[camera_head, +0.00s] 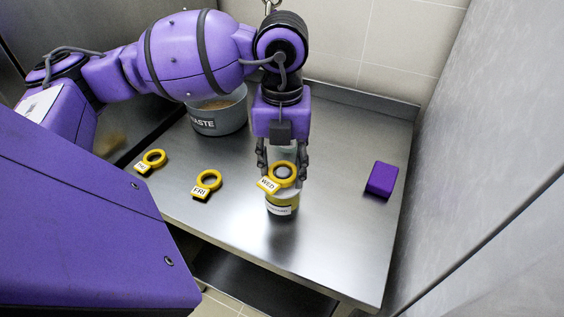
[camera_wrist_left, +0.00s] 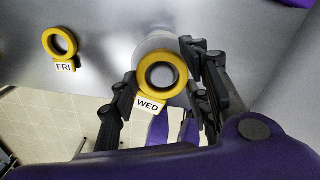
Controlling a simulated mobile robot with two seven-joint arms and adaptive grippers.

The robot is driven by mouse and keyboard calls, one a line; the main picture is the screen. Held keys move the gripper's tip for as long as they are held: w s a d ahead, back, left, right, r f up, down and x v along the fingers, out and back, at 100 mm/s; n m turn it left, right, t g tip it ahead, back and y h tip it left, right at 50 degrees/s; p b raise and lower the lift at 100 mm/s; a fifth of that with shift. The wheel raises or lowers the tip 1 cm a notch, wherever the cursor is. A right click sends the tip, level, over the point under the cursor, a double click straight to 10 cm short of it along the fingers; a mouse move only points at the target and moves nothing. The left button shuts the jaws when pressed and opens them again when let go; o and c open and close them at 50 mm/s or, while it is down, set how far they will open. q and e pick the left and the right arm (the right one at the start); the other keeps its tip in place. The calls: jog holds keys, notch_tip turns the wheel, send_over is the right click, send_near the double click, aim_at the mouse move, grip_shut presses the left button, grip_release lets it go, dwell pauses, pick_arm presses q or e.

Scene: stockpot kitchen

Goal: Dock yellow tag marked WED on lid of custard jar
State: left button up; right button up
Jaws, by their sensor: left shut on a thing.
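The yellow ring tag marked WED (camera_head: 283,173) is held between the fingers of my left gripper (camera_head: 283,165), which is shut on it. It also shows in the left wrist view (camera_wrist_left: 159,75), with its WED label pointing down. The custard jar (camera_head: 282,204), with a yellow band and a label, stands upright on the counter directly below the tag. In the head view the ring overlaps the jar's top. I cannot tell whether the tag touches the lid. The lid is mostly hidden behind the ring. My right gripper is not in view.
A yellow tag marked FRI (camera_head: 207,184) and another yellow tag (camera_head: 152,161) lie on the steel counter (camera_head: 335,220) to the left. A grey WASTE pot (camera_head: 222,116) stands behind. A purple block (camera_head: 381,179) lies at the right. The counter between jar and block is clear.

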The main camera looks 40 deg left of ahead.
pick_arm(q)
jog(key=shift+f, duration=0.15)
jog(key=shift+f+b, duration=0.4)
jog(key=shift+f, duration=0.1)
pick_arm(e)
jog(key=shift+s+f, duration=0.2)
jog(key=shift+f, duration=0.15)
pick_arm(q)
jog(key=o, duration=0.8)
jog(key=shift+c, duration=0.2)
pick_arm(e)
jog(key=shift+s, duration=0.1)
pick_arm(q)
jog(key=shift+r, duration=0.1)
notch_tip(320, 180, up, 11)
jog(key=p, duration=0.5)
jog(key=shift+p, duration=0.35)
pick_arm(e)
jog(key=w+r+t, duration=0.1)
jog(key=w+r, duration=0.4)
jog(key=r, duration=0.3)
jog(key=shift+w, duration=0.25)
pick_arm(q)
jog(key=shift+s, duration=0.1)
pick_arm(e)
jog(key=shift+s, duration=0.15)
